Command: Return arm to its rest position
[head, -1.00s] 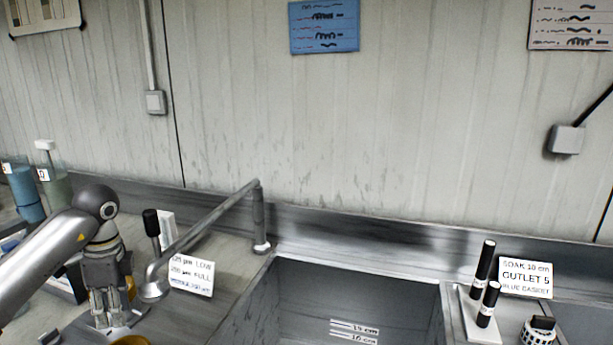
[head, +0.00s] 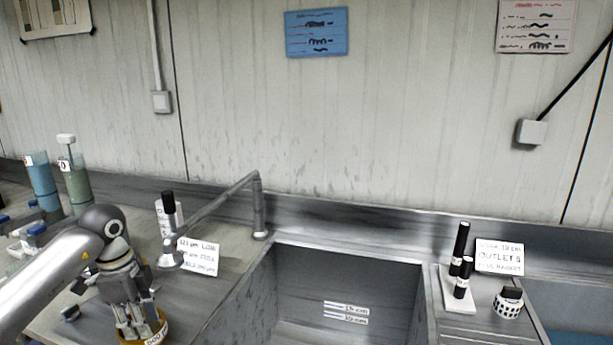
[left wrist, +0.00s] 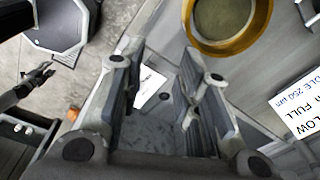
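A yellow-rimmed round dish (head: 160,336) shows just below and behind the fingertips in the head view. The dish also shows in the left wrist view (left wrist: 247,35), beside the fingers and apart from them. A dark claw-like part (left wrist: 40,77), possibly my right gripper, shows small at the left of the left wrist view.
A tap (head: 258,205) reaches over the left counter, close to my left arm. A white sign (head: 198,257) stands under its spout. The steel sink (head: 345,270) is right of it. Blue (head: 42,180) and green (head: 77,185) containers stand at far left. Black-capped markers (head: 460,250) stand at right.

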